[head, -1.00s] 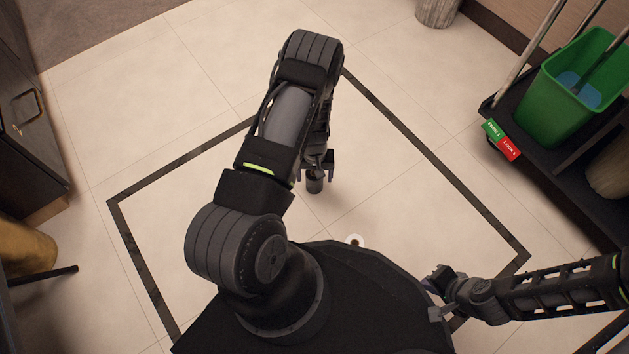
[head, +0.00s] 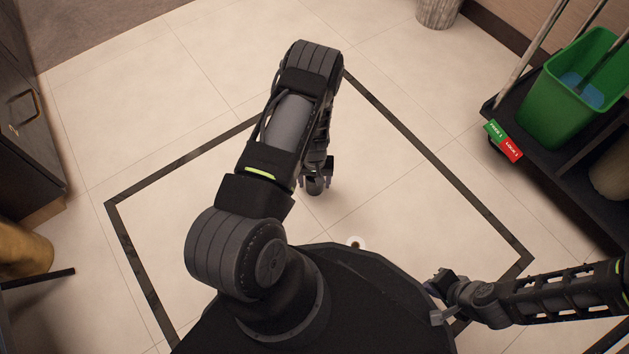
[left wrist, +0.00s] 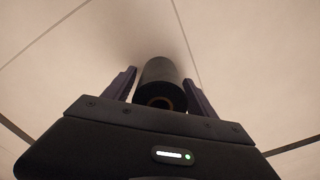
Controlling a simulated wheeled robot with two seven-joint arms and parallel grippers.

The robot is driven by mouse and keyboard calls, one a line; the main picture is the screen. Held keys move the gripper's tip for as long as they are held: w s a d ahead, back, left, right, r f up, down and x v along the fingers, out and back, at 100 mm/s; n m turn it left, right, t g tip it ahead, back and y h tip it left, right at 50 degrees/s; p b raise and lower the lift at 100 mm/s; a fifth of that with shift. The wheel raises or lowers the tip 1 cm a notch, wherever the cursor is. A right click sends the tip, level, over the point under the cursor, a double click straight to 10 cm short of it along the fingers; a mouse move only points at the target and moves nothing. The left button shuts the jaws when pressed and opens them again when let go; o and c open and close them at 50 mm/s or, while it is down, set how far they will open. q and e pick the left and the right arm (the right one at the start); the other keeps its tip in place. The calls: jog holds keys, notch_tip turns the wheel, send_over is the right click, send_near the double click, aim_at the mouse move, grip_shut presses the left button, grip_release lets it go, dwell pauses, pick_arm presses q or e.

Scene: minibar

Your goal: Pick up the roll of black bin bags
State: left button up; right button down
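The roll of black bin bags (left wrist: 160,80) stands on the floor tiles, a dark cylinder with its brown core end facing the left wrist camera. In the head view the roll (head: 315,187) shows just below my left gripper (head: 316,179), partly covered by it. In the left wrist view the two fingers of the left gripper (left wrist: 160,88) are on either side of the roll, with thin gaps seeming to remain. Contact is hard to judge. My right gripper (head: 438,297) is open and empty at the lower right, far from the roll.
A white ring-shaped thing (head: 357,244) lies on the floor beside my base. A cleaning cart (head: 560,175) with a green bucket (head: 570,95) stands at the right. Dark cabinets (head: 25,130) are at the left. The tiled floor around the roll is clear.

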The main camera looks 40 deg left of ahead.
pick_arm(q)
jog(key=c, duration=1.3)
jog(key=shift+c, duration=0.2)
jog(key=shift+r, duration=0.1)
notch_tip(320, 180, up, 10)
jog(key=p, duration=0.4)
jog(key=shift+p, duration=0.35)
